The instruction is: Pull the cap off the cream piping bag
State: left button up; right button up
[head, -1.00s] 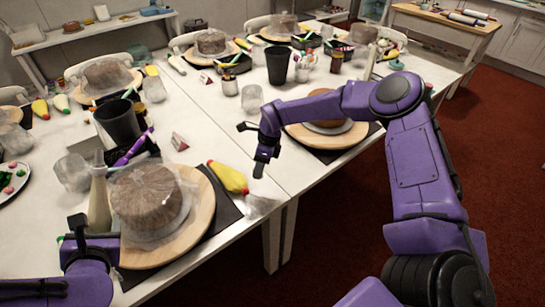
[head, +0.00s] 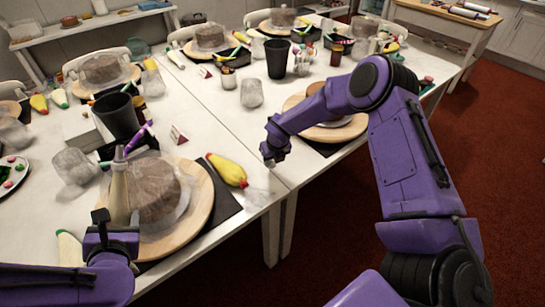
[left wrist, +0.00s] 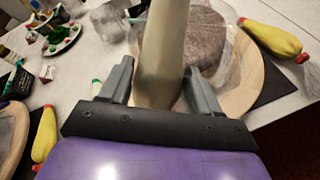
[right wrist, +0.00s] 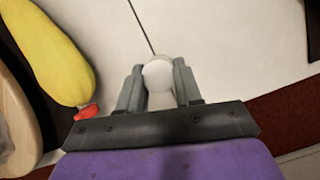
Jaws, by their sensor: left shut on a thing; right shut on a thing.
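The cream piping bag (head: 119,195) stands upright in my left gripper (head: 113,218), narrow grey tip up, in front of the wrapped cake. In the left wrist view the pale bag (left wrist: 163,45) rises between the two fingers (left wrist: 160,88); its top is out of that view. My right gripper (head: 275,155) is over the table edge, right of the cake and apart from the bag. In the right wrist view its fingers (right wrist: 158,88) are shut on a small whitish rounded thing (right wrist: 158,73); I cannot tell for sure that it is the cap.
The wrapped cake (head: 160,190) sits on a wooden turntable (head: 203,205). A yellow bag with a red tip (head: 228,170) lies right of it. A black cup (head: 117,115) and clear jar (head: 72,167) stand behind. A green-tipped white bag (head: 68,247) lies at left.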

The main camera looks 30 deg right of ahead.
pick_arm(q)
jog(key=shift+f+b, duration=0.9)
jog(key=shift+f, duration=0.3)
pick_arm(e)
jog(key=shift+f, duration=1.4)
pick_arm(q)
jog(key=shift+f, duration=0.1)
pick_arm(e)
jog(key=o, duration=1.1)
pick_arm(q)
jog(key=shift+r+p, duration=1.8)
jog(key=shift+r, duration=0.1)
pick_arm(e)
jog(key=shift+r, duration=3)
